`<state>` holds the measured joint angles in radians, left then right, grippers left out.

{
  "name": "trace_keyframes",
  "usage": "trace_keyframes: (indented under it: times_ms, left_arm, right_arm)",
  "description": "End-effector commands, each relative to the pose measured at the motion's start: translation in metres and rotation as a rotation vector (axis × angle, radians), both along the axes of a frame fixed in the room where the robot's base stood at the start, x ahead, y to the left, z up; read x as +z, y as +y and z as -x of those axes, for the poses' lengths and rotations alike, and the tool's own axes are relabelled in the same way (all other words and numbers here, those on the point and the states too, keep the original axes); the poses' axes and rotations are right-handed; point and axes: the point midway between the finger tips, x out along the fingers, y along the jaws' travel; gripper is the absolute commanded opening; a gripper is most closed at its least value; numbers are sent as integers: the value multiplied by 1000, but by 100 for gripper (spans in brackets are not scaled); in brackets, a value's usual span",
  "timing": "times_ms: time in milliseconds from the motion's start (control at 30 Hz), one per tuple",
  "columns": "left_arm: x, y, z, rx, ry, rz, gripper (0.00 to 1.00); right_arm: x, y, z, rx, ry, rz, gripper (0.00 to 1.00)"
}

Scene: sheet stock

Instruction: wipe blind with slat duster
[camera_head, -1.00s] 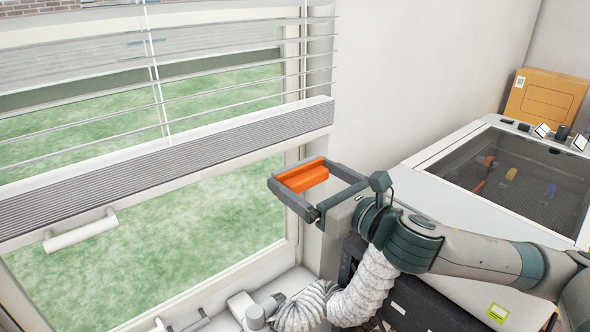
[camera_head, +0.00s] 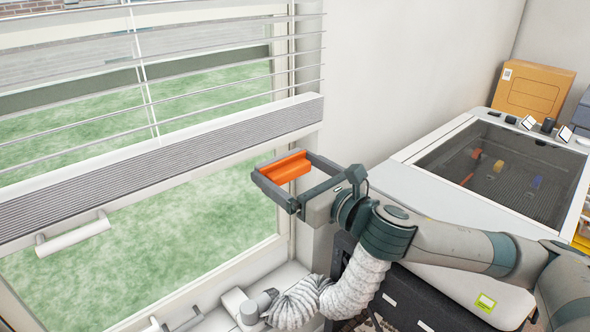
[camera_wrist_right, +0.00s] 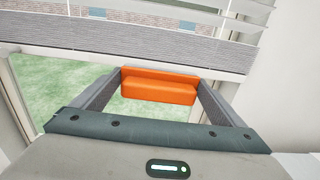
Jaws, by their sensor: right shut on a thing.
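The blind (camera_head: 230,82) hangs over the window at the left, its upper slats spread apart. Its lower slats are stacked into a dense band (camera_head: 160,165) above the bare glass. My right gripper (camera_head: 278,171) is shut on the orange slat duster (camera_head: 287,166), in front of the window's right side and just below the band in the picture. In the right wrist view the duster (camera_wrist_right: 159,87) sits between the two fingers, with the blind's stack (camera_wrist_right: 130,45) behind it. I cannot tell whether the duster touches the blind. My left gripper is not in view.
A white machine with a dark glass lid (camera_head: 500,165) stands at the right. An orange-brown box (camera_head: 535,90) is behind it. A white window handle (camera_head: 73,236) shows at lower left. A ribbed white hose (camera_head: 325,298) runs below my right arm.

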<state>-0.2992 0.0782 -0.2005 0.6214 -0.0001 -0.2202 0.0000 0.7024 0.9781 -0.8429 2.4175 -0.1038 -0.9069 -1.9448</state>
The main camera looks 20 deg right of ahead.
Motion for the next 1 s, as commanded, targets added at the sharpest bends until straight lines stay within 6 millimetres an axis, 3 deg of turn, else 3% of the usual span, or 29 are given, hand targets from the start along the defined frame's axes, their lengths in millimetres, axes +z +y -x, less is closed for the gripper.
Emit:
trace_keyframes:
  times_ms: [500, 1000]
  left_arm:
    - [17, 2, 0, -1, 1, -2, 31]
    - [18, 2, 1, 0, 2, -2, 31]
  right_arm:
    - [1, 14, -40, -1, -1, 1, 71]
    - [1, 16, -44, 0, -1, 1, 71]
